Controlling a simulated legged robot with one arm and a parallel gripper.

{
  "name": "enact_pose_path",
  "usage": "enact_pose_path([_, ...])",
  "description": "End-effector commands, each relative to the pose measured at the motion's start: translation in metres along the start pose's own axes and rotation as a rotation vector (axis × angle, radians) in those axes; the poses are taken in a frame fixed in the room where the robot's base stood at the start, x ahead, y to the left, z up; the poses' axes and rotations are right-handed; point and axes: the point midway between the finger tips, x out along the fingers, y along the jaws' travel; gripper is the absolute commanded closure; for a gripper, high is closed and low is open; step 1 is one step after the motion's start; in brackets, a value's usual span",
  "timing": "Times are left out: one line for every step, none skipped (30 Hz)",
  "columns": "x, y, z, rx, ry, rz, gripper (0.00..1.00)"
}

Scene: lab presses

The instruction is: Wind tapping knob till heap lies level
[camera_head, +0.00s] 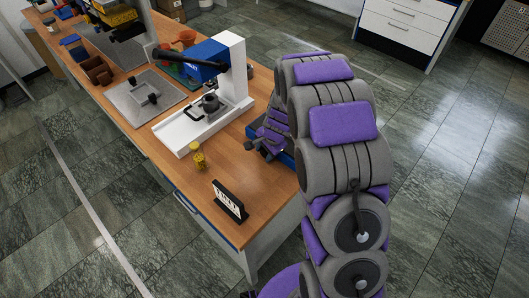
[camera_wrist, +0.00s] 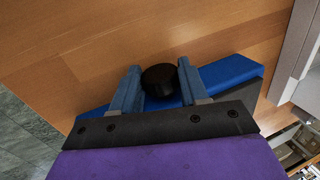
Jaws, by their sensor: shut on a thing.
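A round black knob (camera_wrist: 160,80) shows in the wrist view, in front of a long blue body (camera_wrist: 232,74) on the wooden bench. My gripper (camera_wrist: 158,68) has its two blue-grey fingers closed on either side of the knob. In the camera_head view my gripper (camera_head: 262,150) is low over the bench's right edge, beside the blue body (camera_head: 285,158), which my arm partly covers. The knob cannot be made out there. No heap can be made out in either view.
A white press (camera_head: 232,75) with a blue head and black lever stands just behind my gripper, a dark cup on its base. A yellow item (camera_head: 198,157) and a black sign (camera_head: 229,201) stand nearer the front. The bench (camera_head: 188,187) is bare between them.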

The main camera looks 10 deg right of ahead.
Motion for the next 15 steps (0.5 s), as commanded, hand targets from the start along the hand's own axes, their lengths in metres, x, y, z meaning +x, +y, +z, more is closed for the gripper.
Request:
enact_pose_path([0.0032, 0.0022, 0.0021, 0.002, -0.008, -0.02, 0.86])
enact_pose_path([0.0031, 0.0025, 0.0021, 0.003, -0.01, -0.034, 0.86])
enact_pose_path([0.003, 0.0028, 0.0017, 0.001, -0.009, -0.051, 0.86])
enact_pose_path([0.0029, 0.0031, 0.0015, 0.003, -0.01, -0.063, 0.86])
enact_pose_path([0.0029, 0.0034, 0.0014, 0.002, -0.01, -0.074, 0.86])
enact_pose_path([0.0028, 0.0037, 0.0014, 0.001, -0.012, -0.088, 0.86])
enact_pose_path([0.0027, 0.0039, 0.0014, 0.001, -0.013, -0.098, 0.86])
enact_pose_path([0.0027, 0.0041, 0.0014, 0.0, -0.014, -0.106, 0.86])
enact_pose_path([0.0026, 0.004, 0.0012, 0.0, -0.015, -0.118, 0.86])
enact_pose_path([0.0026, 0.004, 0.001, 0.001, -0.016, -0.126, 0.86])
enact_pose_path([0.0025, 0.004, 0.0007, 0.0, -0.015, -0.133, 0.86])
enact_pose_path([0.0025, 0.0041, 0.0003, -0.001, -0.015, -0.141, 0.86])
enact_pose_path([0.0024, 0.0041, 0.0002, -0.001, -0.015, -0.147, 0.86])
enact_pose_path([0.0023, 0.0041, -0.0001, -0.001, -0.015, -0.152, 0.86])
enact_pose_path([0.0023, 0.0042, -0.0002, -0.001, -0.015, -0.158, 0.86])
